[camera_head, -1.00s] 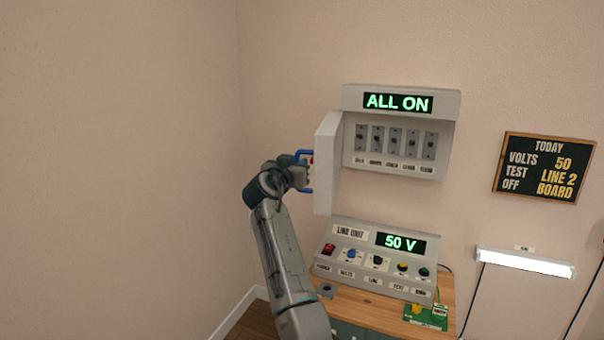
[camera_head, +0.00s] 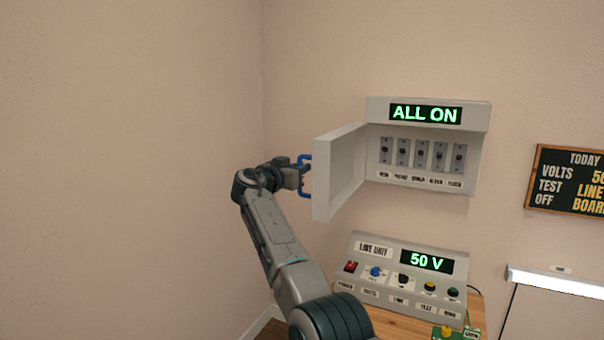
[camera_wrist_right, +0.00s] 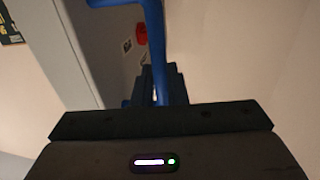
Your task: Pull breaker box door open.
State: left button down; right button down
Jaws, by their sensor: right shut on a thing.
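The breaker box (camera_head: 428,183) hangs on the wall, showing "ALL ON" above a row of several switches. Its white door (camera_head: 340,172) is swung open on the left side, standing out from the box with its inner face visible. The blue door handle (camera_head: 306,159) is on the door's outer face. It also shows large in the right wrist view (camera_wrist_right: 154,30). My right gripper (camera_head: 300,173) is shut on the blue handle; the fingers meet around its bar in the right wrist view (camera_wrist_right: 158,88). My left gripper is not in view.
A line unit (camera_head: 403,278) reading "50 V" stands on a wooden table (camera_head: 398,324) below the box. A blackboard (camera_head: 567,180) and a lit lamp (camera_head: 556,281) are on the wall at right.

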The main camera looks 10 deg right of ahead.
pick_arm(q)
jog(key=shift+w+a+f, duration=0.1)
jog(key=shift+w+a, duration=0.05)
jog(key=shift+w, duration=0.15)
pick_arm(e)
jog(key=shift+w+a+r+g+h, duration=0.1)
jog(key=shift+w+a+g+h, duration=0.2)
jog(key=shift+w+h, duration=0.15)
jog(key=shift+w, duration=0.1)
jog(key=c, duration=1.6)
grip_release()
jog(key=shift+o, duration=0.2)
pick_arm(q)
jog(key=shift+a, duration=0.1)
pick_arm(e)
jog(key=shift+f, duration=0.25)
